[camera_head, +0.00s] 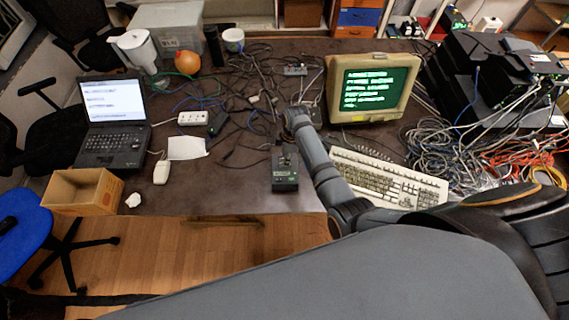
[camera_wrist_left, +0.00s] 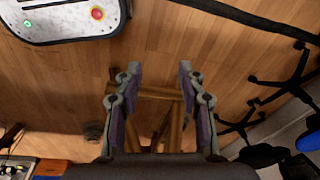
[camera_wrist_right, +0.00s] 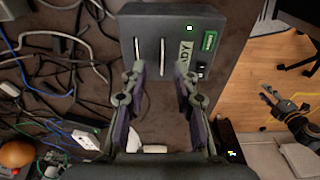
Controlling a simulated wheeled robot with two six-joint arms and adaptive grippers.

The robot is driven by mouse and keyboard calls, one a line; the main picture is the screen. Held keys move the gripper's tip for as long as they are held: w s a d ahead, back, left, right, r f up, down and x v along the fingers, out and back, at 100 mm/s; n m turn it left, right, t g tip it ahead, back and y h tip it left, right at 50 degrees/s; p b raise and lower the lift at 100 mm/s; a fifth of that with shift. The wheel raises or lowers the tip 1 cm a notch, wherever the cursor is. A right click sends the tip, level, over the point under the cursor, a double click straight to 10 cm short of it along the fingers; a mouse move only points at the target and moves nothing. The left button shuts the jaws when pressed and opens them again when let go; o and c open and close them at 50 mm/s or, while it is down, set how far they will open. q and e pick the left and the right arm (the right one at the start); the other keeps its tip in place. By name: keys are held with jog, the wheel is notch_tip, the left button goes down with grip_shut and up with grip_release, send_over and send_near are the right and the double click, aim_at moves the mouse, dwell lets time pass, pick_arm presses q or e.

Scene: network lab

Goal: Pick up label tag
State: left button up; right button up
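My right gripper (camera_wrist_right: 160,74) is open above a dark box (camera_wrist_right: 220,20) in the right wrist view. The box also shows in the head view (camera_head: 285,180). Two thin pale strips (camera_wrist_right: 162,50) lie along the box top, one between the fingertips; I cannot tell whether they are slots or tags. A pale label (camera_wrist_right: 186,52) ending in "DY" is partly hidden by a fingertip. A green label (camera_wrist_right: 209,41) is beside it. I cannot tell which is the label tag. My left gripper (camera_wrist_left: 160,68) is open and empty over the wooden floor.
In the head view, a keyboard (camera_head: 385,182) and monitor (camera_head: 370,88) stand right of the box. Loose cables (camera_head: 250,85) lie behind it. A laptop (camera_head: 112,120), paper sheet (camera_head: 187,148) and cardboard box (camera_head: 85,190) are at left. The table's front edge is close.

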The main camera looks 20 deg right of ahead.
jog(key=shift+s+a+f, duration=0.1)
jog(key=shift+s+f, duration=0.1)
jog(key=shift+f, duration=0.95)
jog(key=shift+w+f, duration=0.1)
jog(key=shift+f, duration=0.25)
jog(key=c, duration=0.6)
grip_shut()
pick_arm(q)
jog(key=shift+s+r, duration=0.15)
jog(key=shift+s, duration=0.8)
